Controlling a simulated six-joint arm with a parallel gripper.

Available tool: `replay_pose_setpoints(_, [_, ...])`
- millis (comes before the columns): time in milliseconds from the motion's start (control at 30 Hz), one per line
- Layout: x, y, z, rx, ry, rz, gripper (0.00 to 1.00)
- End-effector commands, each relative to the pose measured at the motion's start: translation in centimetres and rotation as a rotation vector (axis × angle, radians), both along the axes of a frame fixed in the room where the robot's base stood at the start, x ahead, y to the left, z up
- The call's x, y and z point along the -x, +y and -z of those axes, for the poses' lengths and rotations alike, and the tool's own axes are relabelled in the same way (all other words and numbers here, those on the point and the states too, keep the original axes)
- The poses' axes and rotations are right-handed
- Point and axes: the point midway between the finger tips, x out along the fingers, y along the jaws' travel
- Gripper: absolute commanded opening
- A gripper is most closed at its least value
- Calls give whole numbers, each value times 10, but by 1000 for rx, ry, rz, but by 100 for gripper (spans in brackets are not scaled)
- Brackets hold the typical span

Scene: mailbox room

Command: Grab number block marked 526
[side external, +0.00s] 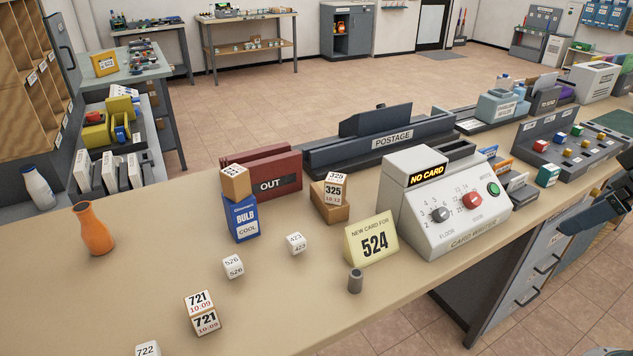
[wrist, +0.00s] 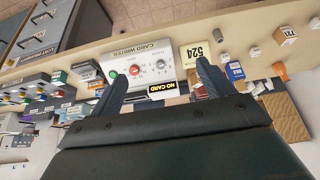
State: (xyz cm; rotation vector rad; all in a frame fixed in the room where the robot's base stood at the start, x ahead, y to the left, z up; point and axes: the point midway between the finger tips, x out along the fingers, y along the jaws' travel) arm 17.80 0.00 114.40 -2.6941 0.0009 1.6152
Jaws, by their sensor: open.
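The white number block marked 526 (side external: 233,266) sits upright on the tan counter (side external: 300,310), left of the yellow 524 sign (side external: 371,238). A white block marked 423 (side external: 297,243) is a little behind and right of it. In the wrist view, which looks inverted, a small white block (wrist: 255,52) right of the 524 sign appears to be 526, but its digits are unreadable. My gripper (wrist: 162,67) is open and empty, its two dark fingers spread in front of the card writer (wrist: 137,62). It is well away from the block.
A grey cylinder (side external: 355,281) stands near the counter edge. An orange vase (side external: 91,230) is at left.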

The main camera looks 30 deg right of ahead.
Motion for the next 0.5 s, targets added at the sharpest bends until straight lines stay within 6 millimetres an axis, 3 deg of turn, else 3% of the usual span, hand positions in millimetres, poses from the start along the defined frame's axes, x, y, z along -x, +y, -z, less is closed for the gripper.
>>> replay_pose_setpoints(33, [0,0,0,0,0,0,71])
replay_pose_setpoints(100, [0,0,0,0,0,0,58])
replay_pose_setpoints(500, [-4,2,-3,1,0,-13,58])
